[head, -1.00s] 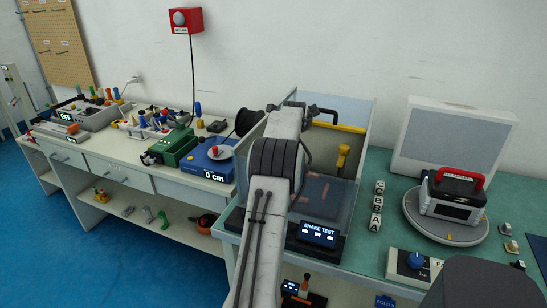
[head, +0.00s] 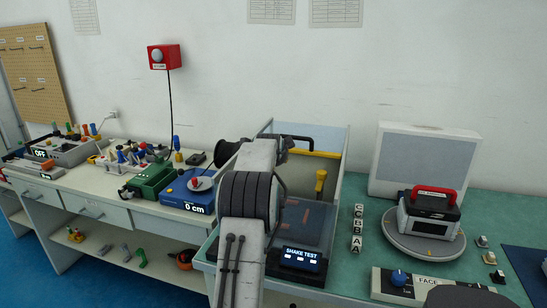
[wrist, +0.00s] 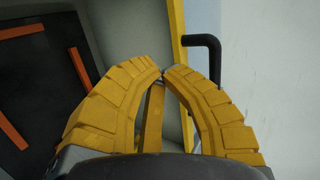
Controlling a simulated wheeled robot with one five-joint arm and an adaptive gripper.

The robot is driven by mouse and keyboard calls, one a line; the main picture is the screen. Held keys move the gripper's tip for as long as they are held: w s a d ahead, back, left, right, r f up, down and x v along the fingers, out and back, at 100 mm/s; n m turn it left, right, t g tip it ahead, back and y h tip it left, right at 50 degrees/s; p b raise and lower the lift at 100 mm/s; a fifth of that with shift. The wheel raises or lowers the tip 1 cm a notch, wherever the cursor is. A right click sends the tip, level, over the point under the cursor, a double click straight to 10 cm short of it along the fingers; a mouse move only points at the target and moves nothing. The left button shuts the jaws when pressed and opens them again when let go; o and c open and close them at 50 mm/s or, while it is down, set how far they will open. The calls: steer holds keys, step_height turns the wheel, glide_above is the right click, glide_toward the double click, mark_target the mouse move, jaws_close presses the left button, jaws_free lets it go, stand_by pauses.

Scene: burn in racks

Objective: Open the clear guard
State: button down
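The clear guard (head: 344,150) stands around the shake test station in the head view. It has see-through panels, a yellow edge bar (head: 316,153) and a black handle (head: 301,138). In the wrist view the black handle (wrist: 213,46) sticks out to the right of the yellow edge (wrist: 179,50). My gripper (wrist: 163,71) has its yellow fingertips together, just left of the handle and apart from it in the picture. A yellow strip shows between the fingers; I cannot tell if they touch it.
A yellow-handled lever (head: 320,181) stands inside the station, behind the shake test display (head: 300,256). Lettered blocks (head: 357,230) and a round turntable (head: 424,247) with a red-handled device are to the right. A blue scale (head: 187,192) and green box (head: 152,179) are left.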

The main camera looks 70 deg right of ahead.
steer(key=b+v, duration=0.1)
steer(key=v, duration=0.7)
